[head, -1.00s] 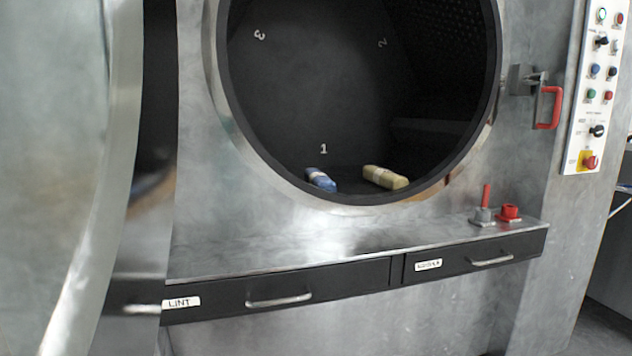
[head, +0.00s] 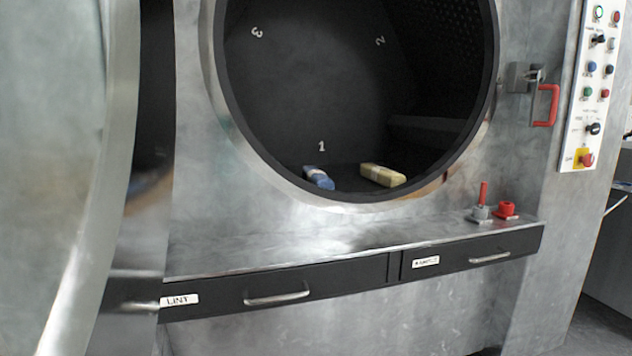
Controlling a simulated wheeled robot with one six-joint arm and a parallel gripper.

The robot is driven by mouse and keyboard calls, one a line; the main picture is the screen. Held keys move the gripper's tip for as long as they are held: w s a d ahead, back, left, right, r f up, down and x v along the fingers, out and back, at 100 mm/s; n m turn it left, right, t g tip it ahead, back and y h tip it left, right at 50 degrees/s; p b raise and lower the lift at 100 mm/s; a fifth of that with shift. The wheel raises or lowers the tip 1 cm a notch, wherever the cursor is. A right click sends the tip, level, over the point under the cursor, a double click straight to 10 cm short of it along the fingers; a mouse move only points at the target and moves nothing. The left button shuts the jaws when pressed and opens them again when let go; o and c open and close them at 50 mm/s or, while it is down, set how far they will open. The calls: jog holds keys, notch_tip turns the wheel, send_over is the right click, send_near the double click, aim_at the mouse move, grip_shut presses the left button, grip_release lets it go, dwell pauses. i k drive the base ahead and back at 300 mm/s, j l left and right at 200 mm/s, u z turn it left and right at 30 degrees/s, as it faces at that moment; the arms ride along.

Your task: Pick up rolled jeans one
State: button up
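A blue rolled bundle (head: 318,178), which looks like the rolled jeans, lies on the floor of the dark drum (head: 290,90), below the white number 1. A pale band shows on it. A yellowish rolled bundle (head: 382,175) lies to its right, a short gap apart. Both are inside the round opening, near its lower rim. My gripper is not in view, so I cannot see whether it is open or shut.
The open door (head: 60,150) stands at the left. A ledge (head: 330,252) runs below the opening, above the lint drawer (head: 220,303) and a second drawer (head: 440,258). Red-topped fittings (head: 505,210) stand on the ledge's right end. A red handle (head: 546,105) and control panel (head: 597,80) are at right.

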aim_at(311, 174)
jog(key=i+z, duration=0.1)
jog(key=i, duration=0.6)
jog(key=i+j, duration=0.15)
jog(key=i, duration=0.5)
jog(key=i+j+z, duration=0.15)
jog(key=i, duration=0.55)
jog(key=i+j, duration=0.1)
jog(key=j, duration=0.25)
